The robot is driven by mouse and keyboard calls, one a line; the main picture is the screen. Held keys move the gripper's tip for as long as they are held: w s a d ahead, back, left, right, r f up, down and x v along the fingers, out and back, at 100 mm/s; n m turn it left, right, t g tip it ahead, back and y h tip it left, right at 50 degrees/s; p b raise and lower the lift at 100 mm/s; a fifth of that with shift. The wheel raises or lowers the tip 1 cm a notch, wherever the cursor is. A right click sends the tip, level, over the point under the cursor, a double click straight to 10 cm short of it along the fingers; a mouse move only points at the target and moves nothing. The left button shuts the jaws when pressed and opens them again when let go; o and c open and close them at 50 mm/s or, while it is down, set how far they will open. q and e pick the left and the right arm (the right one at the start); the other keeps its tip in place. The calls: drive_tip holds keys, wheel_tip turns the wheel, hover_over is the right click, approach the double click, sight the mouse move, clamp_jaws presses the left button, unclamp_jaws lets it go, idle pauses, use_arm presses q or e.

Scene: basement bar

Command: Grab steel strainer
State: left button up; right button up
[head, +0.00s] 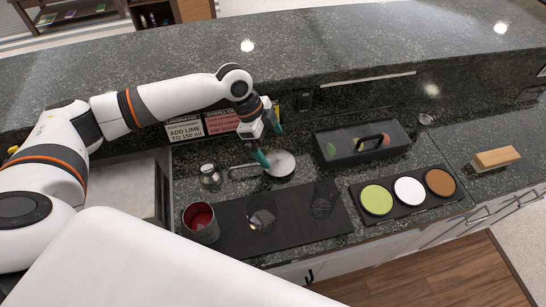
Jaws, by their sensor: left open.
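The steel strainer (280,166) lies on the dark stone counter near the middle of the head view. It has a round, pale bowl, and a looped handle points left. My left gripper (269,144) reaches in from the left above it, with teal fingertips apart. One fingertip is low over or against the strainer's left edge, where bowl and handle meet; I cannot tell whether it touches. The other fingertip is higher, behind the bowl. Nothing is held between them. My right gripper does not show.
A black bar mat (285,221) in front bears a red-lined tin (200,222) and clear glasses (262,212). A steel jigger (209,176) stands left of the strainer. A raised ledge runs behind.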

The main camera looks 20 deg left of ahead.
sight(279, 163)
use_arm(q)
drive_tip(key=shift+x, duration=1.15)
drive_tip(key=shift+w+f+p, duration=0.15)
drive_tip(key=shift+f+p, duration=0.35)
drive_tip(key=shift+f, duration=0.1)
drive_tip(key=x, duration=0.1)
drive_tip(key=p+x, duration=0.1)
drive_tip(key=x, duration=0.1)
drive_tip(key=shift+w+a+f, duration=0.1)
drive_tip(key=shift+a+f, duration=0.2)
drive_tip(key=shift+f, duration=0.05)
drive_tip(key=shift+d+f+p, duration=0.2)
drive_tip(key=shift+f+p, duration=0.15)
drive_tip(key=shift+f, duration=0.25)
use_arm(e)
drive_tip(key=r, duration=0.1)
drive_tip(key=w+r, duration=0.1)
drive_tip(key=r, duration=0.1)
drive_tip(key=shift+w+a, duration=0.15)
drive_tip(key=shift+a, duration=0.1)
